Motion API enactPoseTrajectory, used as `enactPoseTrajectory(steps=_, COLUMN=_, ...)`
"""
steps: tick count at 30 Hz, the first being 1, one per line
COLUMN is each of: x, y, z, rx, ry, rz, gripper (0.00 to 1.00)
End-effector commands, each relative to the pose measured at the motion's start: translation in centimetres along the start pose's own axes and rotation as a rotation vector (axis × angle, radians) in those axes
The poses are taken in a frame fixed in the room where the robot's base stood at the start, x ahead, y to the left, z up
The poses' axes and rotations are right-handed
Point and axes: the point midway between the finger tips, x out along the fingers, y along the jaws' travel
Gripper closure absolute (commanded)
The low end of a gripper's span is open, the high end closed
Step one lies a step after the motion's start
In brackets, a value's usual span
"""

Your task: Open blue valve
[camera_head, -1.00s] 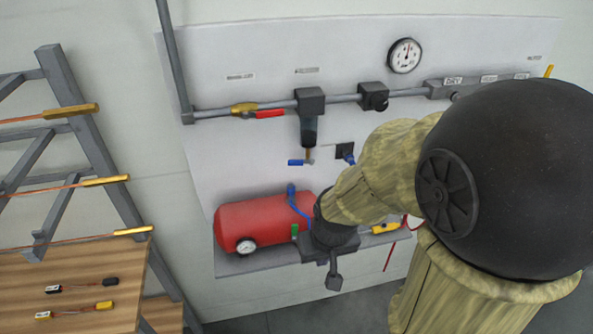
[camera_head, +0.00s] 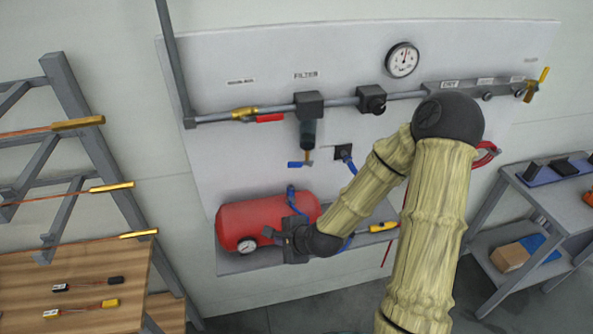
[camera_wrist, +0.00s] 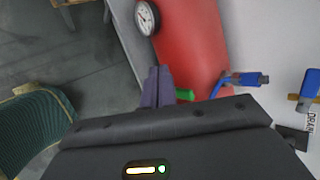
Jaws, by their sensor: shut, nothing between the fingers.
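A small blue valve handle (camera_head: 300,164) sits on a brass stem under the filter on the wall panel. In the wrist view a blue handle (camera_wrist: 312,82) shows at the right edge beside a DRAIN label. Another blue fitting (camera_head: 291,191) stands on top of the red tank (camera_head: 250,222), joined to a blue hose; it also shows in the wrist view (camera_wrist: 243,80). My gripper (camera_head: 270,234) is in front of the tank's lower right part, below both blue parts. In the wrist view its fingers (camera_wrist: 157,84) are together and empty, apart from the blue parts.
A yellow-and-red handled valve (camera_head: 256,115) is on the pipe above. A pressure gauge (camera_head: 402,60) hangs on the panel. The tank's shelf (camera_head: 235,267) juts out below. A wooden table (camera_head: 70,270) stands left, a grey cart (camera_head: 520,230) right.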

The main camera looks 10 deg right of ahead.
Motion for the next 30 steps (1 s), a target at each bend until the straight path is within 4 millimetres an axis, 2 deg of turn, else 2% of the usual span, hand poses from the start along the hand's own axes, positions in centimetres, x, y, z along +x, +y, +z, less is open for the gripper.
enactPoseTrajectory(steps=1, x=0.0, y=-1.0, z=0.1, rx=0.151, ry=-0.024, rz=-0.051, gripper=1.0)
enactPoseTrajectory(steps=5, x=-0.6, y=-4.5, z=-0.2, rx=0.545, ry=-0.09, rz=-0.206, gripper=1.0)
enactPoseTrajectory(steps=9, x=-2.6, y=-8.6, z=-1.8, rx=0.979, ry=-0.183, rz=-0.383, gripper=1.0)
enactPoseTrajectory(steps=12, x=-4.3, y=-11.0, z=-3.5, rx=1.226, ry=-0.249, rz=-0.493, gripper=1.0)
enactPoseTrajectory(steps=15, x=-5.5, y=-12.4, z=-4.8, rx=1.378, ry=-0.296, rz=-0.563, gripper=1.0)
enactPoseTrajectory(steps=19, x=-6.0, y=-12.9, z=-5.4, rx=1.44, ry=-0.316, rz=-0.593, gripper=1.0)
enactPoseTrajectory(steps=30, x=-5.7, y=-13.1, z=-5.5, rx=1.435, ry=-0.313, rz=-0.593, gripper=1.0)
